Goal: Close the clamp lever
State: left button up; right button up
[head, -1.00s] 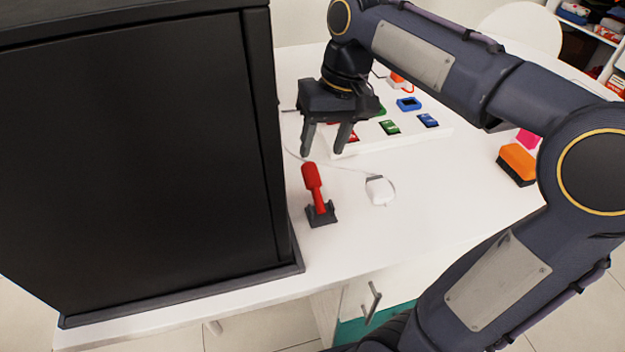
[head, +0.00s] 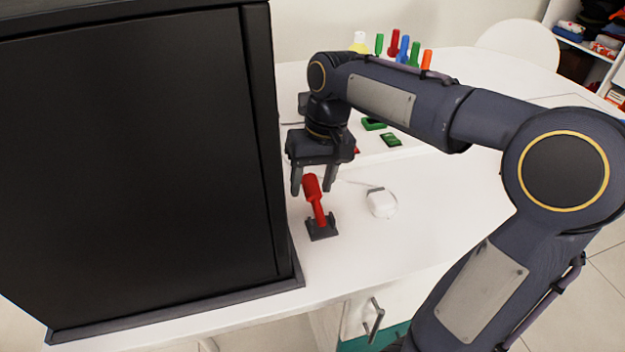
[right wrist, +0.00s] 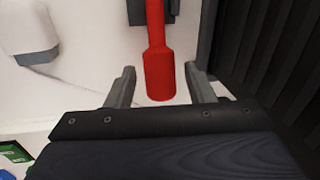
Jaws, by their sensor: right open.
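The clamp lever (head: 314,195) is red with a thick handle end. It stands up, slightly tilted, from a dark grey base (head: 321,230) on the white table, close to the black cabinet. My right gripper (head: 312,190) is open, pointing down, with its fingers at the level of the handle's top. In the right wrist view the red handle (right wrist: 159,75) lies between the two open fingertips (right wrist: 160,85), with a gap on each side. The base shows only partly at the top of that view. My left gripper is not in view.
A large black cabinet (head: 140,160) stands just left of the lever. A white object with a cable (head: 381,203) lies to the right. Behind is a white board with green blocks (head: 390,140), and several coloured pegs (head: 404,48) stand at the back. The table's front right is clear.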

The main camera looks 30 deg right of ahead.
grip_shut()
jog(key=t+b, duration=0.1)
jog(key=s+r+t+b, duration=0.1)
jog(key=shift+a+h+b, duration=0.1)
jog(key=shift+h+b, duration=0.2)
jog(key=shift+b, duration=0.1)
jog(key=s+t+b, duration=0.2)
jog(key=t+b, duration=0.1)
jog(key=b, duration=0.2)
jog(key=s+a+r+n+t+h+b, duration=0.1)
jog(key=s+t+b, duration=0.1)
jog(key=t+b, duration=0.2)
jog(key=s+r+t+h+b, duration=0.1)
jog(key=s+t+b, duration=0.1)
jog(key=b, duration=0.5)
jog(key=shift+s+a+r+t+b, duration=0.15)
jog(key=shift+a+t+b, duration=0.2)
jog(key=shift+t, duration=0.45)
jog(key=shift+s+r+n+t+b, duration=0.25)
jog(key=shift+t+b, duration=0.35)
jog(key=shift+b, duration=0.35)
grip_release()
jog(key=shift+s, duration=0.1)
